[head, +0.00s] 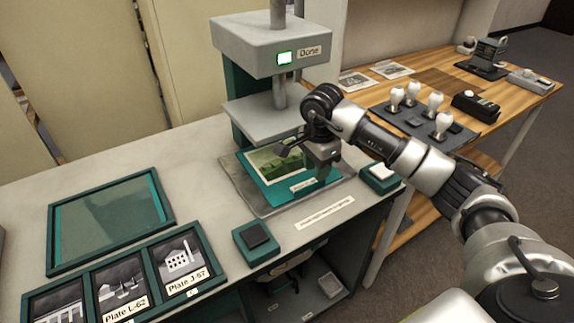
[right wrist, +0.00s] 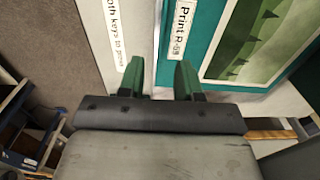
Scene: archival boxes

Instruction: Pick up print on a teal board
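The print on a teal board (head: 272,178) lies flat on the grey lower plate of the press, showing a green landscape picture. In the right wrist view the teal board (right wrist: 206,42) carries a label that reads like "Print P-59". My right gripper (head: 318,166) is over the board's right side and hides part of it. In the right wrist view my right gripper (right wrist: 161,80) has its two green-tipped fingers apart, with nothing seen held between them, near the labelled edge. I cannot tell whether they touch the board. My left gripper is not in view.
The press head (head: 270,45) shows a lit screen and "Done"; its raised platen (head: 268,121) hangs above the board. Key boxes stand at front left (head: 257,242) and right (head: 381,178). A teal-framed tray (head: 110,221) and framed plates lie left. A wooden bench (head: 430,82) holds bulb-shaped tools.

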